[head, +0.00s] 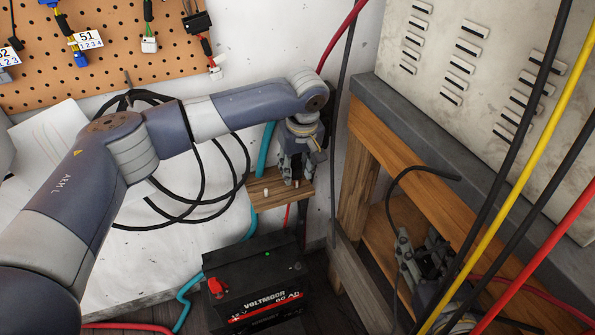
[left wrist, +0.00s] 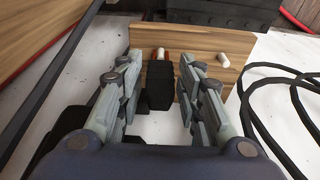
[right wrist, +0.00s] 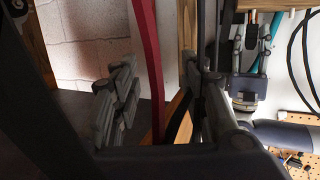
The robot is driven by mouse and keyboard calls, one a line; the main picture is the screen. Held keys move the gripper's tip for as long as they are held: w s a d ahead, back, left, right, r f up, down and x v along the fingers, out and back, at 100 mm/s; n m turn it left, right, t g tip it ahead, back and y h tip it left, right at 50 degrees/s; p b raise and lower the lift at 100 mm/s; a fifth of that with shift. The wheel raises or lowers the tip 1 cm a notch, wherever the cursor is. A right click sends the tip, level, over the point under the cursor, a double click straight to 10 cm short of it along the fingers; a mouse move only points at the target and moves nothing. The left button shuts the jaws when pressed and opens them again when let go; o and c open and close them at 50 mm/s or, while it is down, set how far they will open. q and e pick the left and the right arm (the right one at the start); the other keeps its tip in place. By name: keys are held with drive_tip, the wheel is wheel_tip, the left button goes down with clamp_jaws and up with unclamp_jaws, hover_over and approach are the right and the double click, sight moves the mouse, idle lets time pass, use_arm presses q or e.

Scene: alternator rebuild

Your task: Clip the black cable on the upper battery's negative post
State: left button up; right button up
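One black battery (head: 240,268) stands low by the wall with a red part (head: 215,287) on its near left corner; I cannot tell whether it is the upper one. My left gripper (head: 291,178) points down at a small wooden shelf (head: 266,201). In the left wrist view its fingers stand apart on either side of a black block (left wrist: 160,88), with gaps showing; this may be the black cable's clip. My right gripper (head: 424,262) is beside the wooden bench frame, fingers apart; a black cable (head: 420,171) arches above it. No clip or negative post is clearly visible.
Two light pegs stand on the shelf, one showing at its right in the left wrist view (left wrist: 222,60). A black cable coil (head: 203,190) hangs on the wall. Red, yellow and black cables cross the right side before a grey cabinet (head: 480,110). A pegboard (head: 110,60) is upper left.

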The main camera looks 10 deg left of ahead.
sight(296, 159)
use_arm(q)
drive_tip(key=shift+c, duration=1.4)
drive_tip(key=shift+r, duration=0.15)
drive_tip(key=shift+r+p, duration=0.4)
drive_tip(key=shift+p, duration=0.4)
drive_tip(key=shift+r+p, duration=0.45)
drive_tip(key=shift+p, duration=0.25)
wheel_tip(296, 159, up, 2)
drive_tip(key=p, duration=0.3)
use_arm(e)
drive_tip(key=s+d+f+g+h, duration=0.1)
drive_tip(key=s+d+f+g, duration=0.2)
drive_tip(key=s+f+g, duration=0.3)
drive_tip(key=s+d+f+g+h, duration=0.2)
drive_tip(key=s+f+g, duration=0.4)
drive_tip(key=s, duration=0.5)
drive_tip(key=shift+d+m, duration=0.3)
drive_tip(key=shift+d, duration=0.45)
drive_tip(key=shift+s+f, duration=0.1)
